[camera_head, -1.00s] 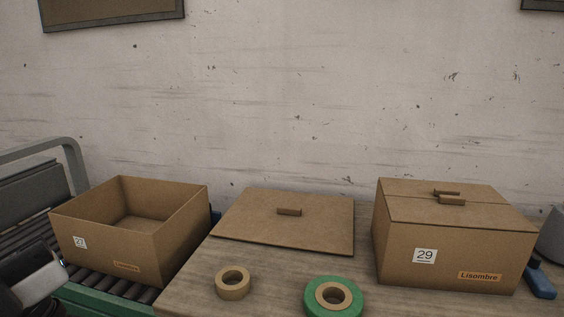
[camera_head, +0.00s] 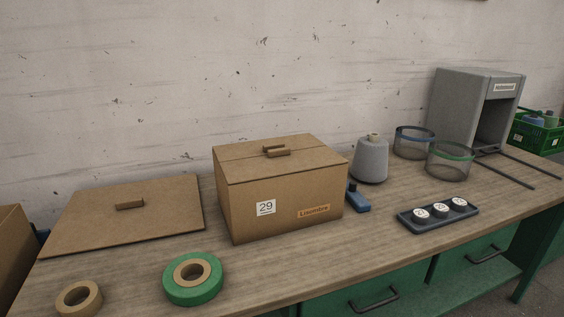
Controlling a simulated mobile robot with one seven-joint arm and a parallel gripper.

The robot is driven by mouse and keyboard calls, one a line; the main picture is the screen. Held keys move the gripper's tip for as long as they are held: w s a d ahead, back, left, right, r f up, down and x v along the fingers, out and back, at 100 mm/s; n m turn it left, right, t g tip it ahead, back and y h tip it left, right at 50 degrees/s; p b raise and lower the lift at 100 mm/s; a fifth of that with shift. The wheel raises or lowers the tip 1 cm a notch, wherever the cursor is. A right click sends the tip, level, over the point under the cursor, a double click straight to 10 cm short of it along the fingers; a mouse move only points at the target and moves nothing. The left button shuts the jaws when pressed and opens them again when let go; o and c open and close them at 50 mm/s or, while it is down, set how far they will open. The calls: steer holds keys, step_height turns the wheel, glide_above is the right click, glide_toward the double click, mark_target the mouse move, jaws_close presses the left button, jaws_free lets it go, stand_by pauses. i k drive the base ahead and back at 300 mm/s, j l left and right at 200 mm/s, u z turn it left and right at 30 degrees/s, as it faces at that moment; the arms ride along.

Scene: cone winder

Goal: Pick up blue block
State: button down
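A small blue object (camera_head: 357,200), the only block-like blue thing I can make out, lies on the wooden table just right of the closed cardboard box marked 29 (camera_head: 237,208). Part of it is close against the box's right side, and a darker piece rises at its far end. Its exact shape is too small to tell. The grey yarn cone (camera_head: 370,160) stands just behind it. My gripper is not in view.
A dark tray (camera_head: 438,223) with several white-topped round pieces lies right of the blue object. Two mesh cylinders (camera_head: 411,148) (camera_head: 448,166) and a grey machine (camera_head: 457,108) stand farther back. Tape rolls (camera_head: 193,279) (camera_head: 79,298) and a flat lid (camera_head: 75,217) are left.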

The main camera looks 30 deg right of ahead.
mark_target(361, 204)
steer(key=z, duration=1.4)
